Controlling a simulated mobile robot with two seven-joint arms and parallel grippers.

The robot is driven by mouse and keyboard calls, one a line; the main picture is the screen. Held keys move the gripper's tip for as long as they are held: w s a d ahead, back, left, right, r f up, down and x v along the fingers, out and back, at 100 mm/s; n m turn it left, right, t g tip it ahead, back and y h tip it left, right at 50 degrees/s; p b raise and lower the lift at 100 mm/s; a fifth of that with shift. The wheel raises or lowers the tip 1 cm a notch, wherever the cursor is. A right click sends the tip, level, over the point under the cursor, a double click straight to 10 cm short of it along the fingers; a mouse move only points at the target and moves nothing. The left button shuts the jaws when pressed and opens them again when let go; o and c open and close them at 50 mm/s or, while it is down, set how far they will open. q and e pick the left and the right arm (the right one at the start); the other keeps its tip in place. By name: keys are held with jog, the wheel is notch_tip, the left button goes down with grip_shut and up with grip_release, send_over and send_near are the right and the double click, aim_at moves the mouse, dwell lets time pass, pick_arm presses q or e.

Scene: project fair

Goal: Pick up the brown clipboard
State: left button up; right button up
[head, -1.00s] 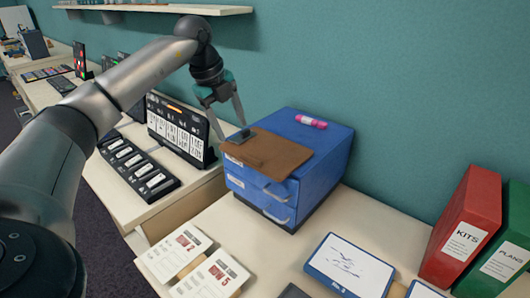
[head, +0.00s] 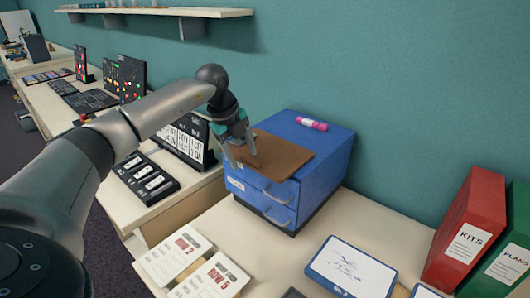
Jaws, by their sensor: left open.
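The brown clipboard (head: 283,155) lies flat on top of the blue drawer unit (head: 320,175), overhanging its left front edge a little. My left gripper (head: 246,164) is open at the clipboard's left end, where the dark clip was visible earlier. Its fingers point down, one on each side of that end as far as I can see. The fingers and wrist hide most of the clip, and I cannot tell whether the fingers touch the board. My right gripper is not in view.
A pink marker (head: 312,124) lies on the drawer unit behind the clipboard. A red binder (head: 465,228) stands at the right. Cards (head: 176,254) and a framed blue panel (head: 350,266) lie in front. A black display board (head: 185,140) stands left, close behind my arm.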

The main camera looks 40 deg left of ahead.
pick_arm(q)
grip_shut()
dwell(0.3)
dwell(1.0)
